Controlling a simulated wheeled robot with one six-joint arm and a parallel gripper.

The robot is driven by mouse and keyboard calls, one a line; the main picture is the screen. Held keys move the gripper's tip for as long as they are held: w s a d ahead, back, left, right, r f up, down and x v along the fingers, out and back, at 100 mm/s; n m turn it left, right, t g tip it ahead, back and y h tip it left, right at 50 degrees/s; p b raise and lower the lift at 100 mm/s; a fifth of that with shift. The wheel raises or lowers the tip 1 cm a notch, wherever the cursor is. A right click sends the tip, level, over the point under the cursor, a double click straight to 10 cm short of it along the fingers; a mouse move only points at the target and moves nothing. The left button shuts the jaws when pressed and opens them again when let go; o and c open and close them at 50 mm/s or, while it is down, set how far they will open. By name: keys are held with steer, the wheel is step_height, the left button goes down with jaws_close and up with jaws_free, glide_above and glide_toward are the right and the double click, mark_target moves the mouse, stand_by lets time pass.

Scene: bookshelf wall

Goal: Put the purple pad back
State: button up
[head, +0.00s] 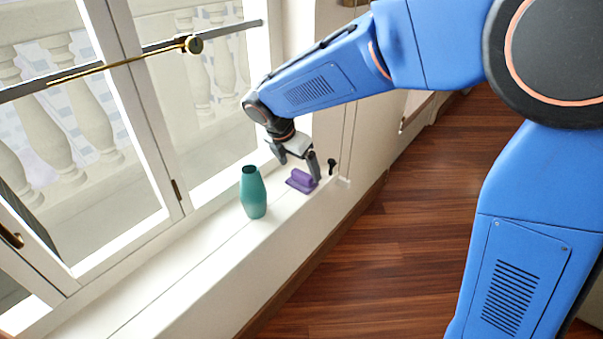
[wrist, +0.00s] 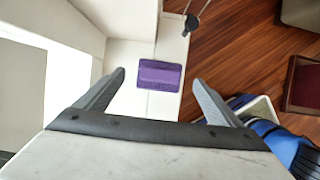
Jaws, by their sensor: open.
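The purple pad (head: 302,180) lies on the white window sill in the head view, just beyond the teal vase. In the wrist view the pad (wrist: 161,75) is a purple rectangle on the white surface, ahead of and between my fingertips. My gripper (head: 298,160) is above and close to the pad, pointing down. In the wrist view my gripper (wrist: 160,80) has its two fingers wide apart with nothing held between them. I cannot tell the exact height between fingertips and pad.
A teal vase (head: 253,193) stands upright on the sill (head: 190,283), to the left of the pad. A small black object (head: 332,165) is right of the pad; a black handle-like object shows in the wrist view (wrist: 191,22). The open window (head: 150,120) borders the sill. Wooden floor (head: 400,220) lies below.

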steer(key=v, duration=0.7)
steer(key=s+d+r+m+y, duration=0.1)
steer(key=s+d+m, duration=0.25)
steer(key=d, duration=0.35)
steer(key=s+d+r+m, duration=0.1)
steer(key=s+d+m, duration=0.2)
steer(key=d+m, duration=0.3)
steer(key=s+d+r+m+y, duration=0.1)
steer(key=s+d+r+m, duration=0.2)
steer(key=d, duration=0.6)
steer(key=s+d+f+m, duration=0.3)
steer(key=s+d+m, duration=0.2)
steer(key=s+m, duration=0.3)
steer(key=s+d+f+m+t, duration=0.1)
steer(key=s+d+f+m, duration=0.2)
steer(key=s+d+m, duration=0.2)
steer(key=s+m, duration=0.3)
steer(key=s, duration=0.1)
steer(key=shift+d+y, duration=0.35)
steer(key=shift+y, duration=0.05)
